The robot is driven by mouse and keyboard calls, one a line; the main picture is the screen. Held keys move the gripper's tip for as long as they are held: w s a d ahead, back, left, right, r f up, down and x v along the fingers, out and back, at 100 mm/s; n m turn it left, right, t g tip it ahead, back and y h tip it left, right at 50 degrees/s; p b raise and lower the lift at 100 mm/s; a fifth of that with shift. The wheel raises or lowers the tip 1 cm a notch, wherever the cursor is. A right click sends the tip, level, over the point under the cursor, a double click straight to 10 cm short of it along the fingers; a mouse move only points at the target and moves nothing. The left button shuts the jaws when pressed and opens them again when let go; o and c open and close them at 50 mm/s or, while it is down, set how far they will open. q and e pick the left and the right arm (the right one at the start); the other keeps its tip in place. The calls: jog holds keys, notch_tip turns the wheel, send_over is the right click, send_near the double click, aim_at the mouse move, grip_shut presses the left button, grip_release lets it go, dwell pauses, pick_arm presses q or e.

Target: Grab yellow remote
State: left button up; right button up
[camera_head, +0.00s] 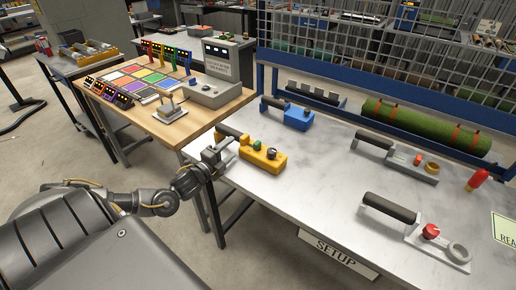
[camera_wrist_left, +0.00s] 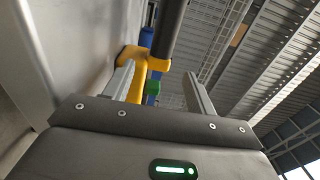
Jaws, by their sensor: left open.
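The yellow remote (camera_head: 268,160) lies on the grey table near its left edge, with a green button, a dark knob and a dark bar-shaped handle (camera_head: 230,133) at its left end. My left gripper (camera_head: 222,152) is at the table's left edge, beside the handle end of the remote. In the left wrist view the fingers of my left gripper (camera_wrist_left: 158,82) are apart, with the yellow remote (camera_wrist_left: 133,60) and its dark handle (camera_wrist_left: 169,25) showing beyond and between them. Whether a finger touches the remote cannot be told. My right gripper is not in view.
A blue remote (camera_head: 298,118) stands behind the yellow one. A green turf roll (camera_head: 425,127) lies at the back before a wire fence. A wooden table (camera_head: 150,122) stands left.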

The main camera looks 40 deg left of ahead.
aim_at(237, 139)
pick_arm(q)
jog(key=shift+w+a+r+p, duration=0.2)
jog(key=shift+w+a+p, duration=0.1)
jog(key=shift+w+a, duration=0.55)
jog(key=shift+w+d+f, duration=0.1)
jog(key=shift+w+f, duration=0.1)
jog(key=shift+w, duration=0.95)
jog(key=shift+w+r, duration=0.15)
jog(key=shift+w, duration=0.05)
jog(key=w+p, duration=0.1)
jog(key=w, duration=0.3)
jog(key=shift+w+p, duration=0.35)
jog(key=shift+w, duration=0.05)
grip_shut()
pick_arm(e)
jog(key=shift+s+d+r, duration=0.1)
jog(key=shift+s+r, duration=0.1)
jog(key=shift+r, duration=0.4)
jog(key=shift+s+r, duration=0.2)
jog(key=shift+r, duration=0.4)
